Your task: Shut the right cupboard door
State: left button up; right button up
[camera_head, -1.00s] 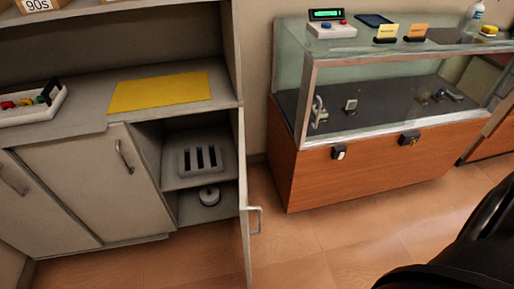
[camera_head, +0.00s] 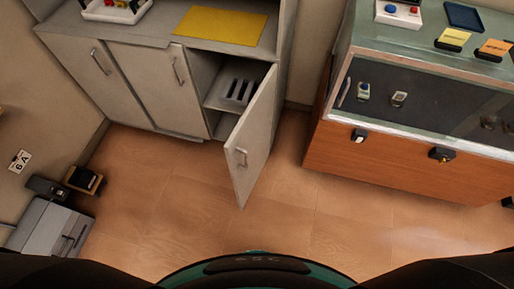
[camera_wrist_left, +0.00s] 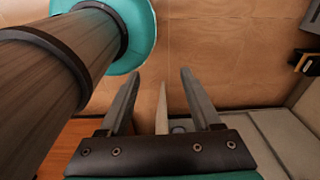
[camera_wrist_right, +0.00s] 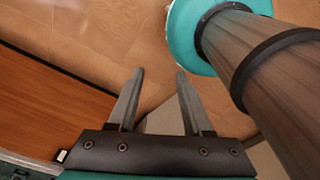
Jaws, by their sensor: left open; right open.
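Neither gripper shows in the head view.
The left doors (camera_head: 155,85) are shut. A glass display case (camera_head: 420,105) on a wooden base stands right of the cupboard. A grey box (camera_head: 45,230) and a small black-and-orange item (camera_head: 83,180) are at left. The tiled floor (camera_head: 190,200) in front is clear.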

pick_arm(q)
jog(key=shift+a+f, duration=0.1)
jog(key=shift+a, duration=0.2)
pick_arm(e)
jog(key=shift+s+a+f, duration=0.1)
jog(key=shift+a, duration=0.5)
jog(key=shift+d, duration=0.1)
